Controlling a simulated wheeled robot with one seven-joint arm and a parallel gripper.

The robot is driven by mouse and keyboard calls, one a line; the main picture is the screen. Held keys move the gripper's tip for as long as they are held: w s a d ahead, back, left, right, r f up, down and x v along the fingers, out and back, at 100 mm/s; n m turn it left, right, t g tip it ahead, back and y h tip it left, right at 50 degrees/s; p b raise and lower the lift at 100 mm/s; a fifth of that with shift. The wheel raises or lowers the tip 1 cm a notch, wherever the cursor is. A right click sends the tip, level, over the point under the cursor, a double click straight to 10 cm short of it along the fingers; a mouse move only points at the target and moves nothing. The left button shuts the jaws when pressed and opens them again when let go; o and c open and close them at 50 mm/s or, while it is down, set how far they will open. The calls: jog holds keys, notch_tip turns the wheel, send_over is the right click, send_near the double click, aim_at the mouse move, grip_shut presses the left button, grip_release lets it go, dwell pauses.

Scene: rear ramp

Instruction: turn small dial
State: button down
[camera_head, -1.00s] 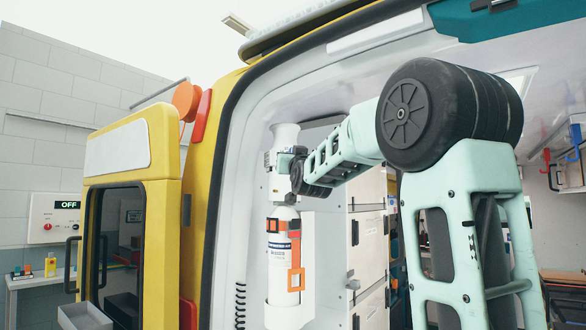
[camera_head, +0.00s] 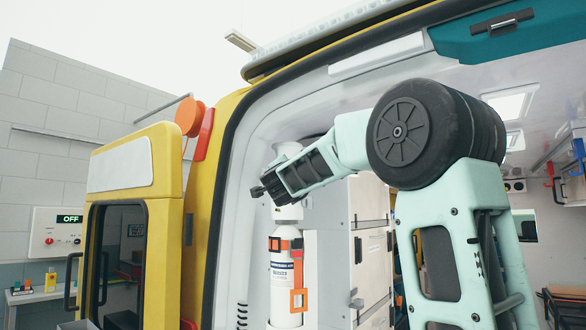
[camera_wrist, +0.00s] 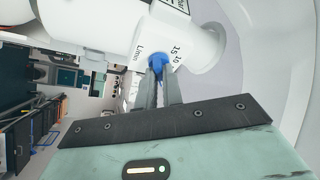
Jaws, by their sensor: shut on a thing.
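The small blue dial (camera_wrist: 158,61) is on a white fitting (camera_wrist: 190,42) marked with "L/min" and numbers in the wrist view. My gripper (camera_wrist: 159,76) has its two narrow grey fingers shut on the dial. In the head view, my gripper (camera_head: 260,191) is in front of the white fixture (camera_head: 287,150) above the cylinder. The dial itself is hidden there behind my wrist.
A white cylinder (camera_head: 284,268) with orange straps stands below my wrist inside the vehicle opening. The open yellow door (camera_head: 165,200) is on the left. White cabinets (camera_head: 371,240) are to the right. A wall box (camera_head: 58,231) reads OFF.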

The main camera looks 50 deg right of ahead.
jog(key=shift+w+a+r+m+p, duration=0.15)
jog(key=shift+a+r+m+p, duration=0.15)
jog(key=shift+m, duration=0.4)
jog(key=shift+m+g, duration=0.3)
jog(key=c, duration=1.5)
grip_release()
jog(key=shift+w, duration=0.1)
jog(key=shift+c, duration=0.2)
jog(key=shift+d+f, duration=0.1)
jog(key=shift+f, duration=0.05)
jog(key=b+v, duration=0.5)
jog(key=v, duration=1.2)
jog(key=shift+a, duration=0.25)
